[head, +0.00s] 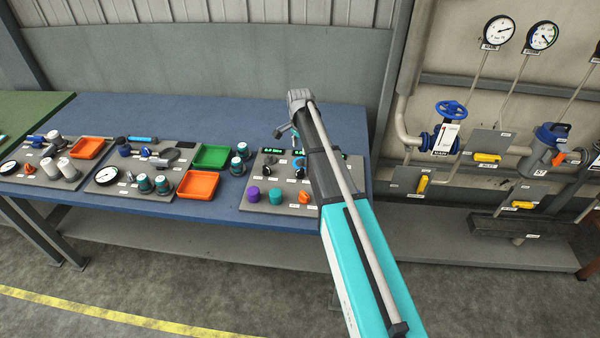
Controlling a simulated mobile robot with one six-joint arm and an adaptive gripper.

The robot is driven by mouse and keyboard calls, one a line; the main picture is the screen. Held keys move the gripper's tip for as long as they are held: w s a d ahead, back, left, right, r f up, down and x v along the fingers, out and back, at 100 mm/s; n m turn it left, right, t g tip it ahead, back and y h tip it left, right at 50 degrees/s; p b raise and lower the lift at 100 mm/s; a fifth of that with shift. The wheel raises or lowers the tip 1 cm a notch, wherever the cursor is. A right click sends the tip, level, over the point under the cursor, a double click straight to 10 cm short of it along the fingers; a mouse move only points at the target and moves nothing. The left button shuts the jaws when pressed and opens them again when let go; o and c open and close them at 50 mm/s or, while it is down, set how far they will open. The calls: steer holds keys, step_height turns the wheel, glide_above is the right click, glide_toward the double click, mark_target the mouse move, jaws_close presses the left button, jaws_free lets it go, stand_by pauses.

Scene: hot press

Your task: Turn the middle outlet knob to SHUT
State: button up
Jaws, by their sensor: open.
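I cannot tell which knob is the middle outlet knob, as the small labels are too small to read. The panel nearest my arm (262,209) holds a purple knob (253,195), a teal knob (276,196) and an orange knob (305,197) in its front row. A blue knob (299,162) sits behind them, partly covered by my arm. My gripper (284,132) hangs at the far end of my arm, above the back of this panel. A small part of it shows; the rest is hidden by my wrist and arm. It is apart from the front-row knobs.
Two more panels with gauges and fittings stand left on the blue table (200,115), with orange (197,185) and green trays (211,156). Right of the table are pipes, a blue handwheel (450,110) and yellow valve handles (487,157). My arm covers the nearest panel's right side.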

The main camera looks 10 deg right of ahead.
mark_target(300, 170)
steer(key=shift+f+b, duration=5.25)
steer(key=shift+f, duration=0.3)
jaws_close()
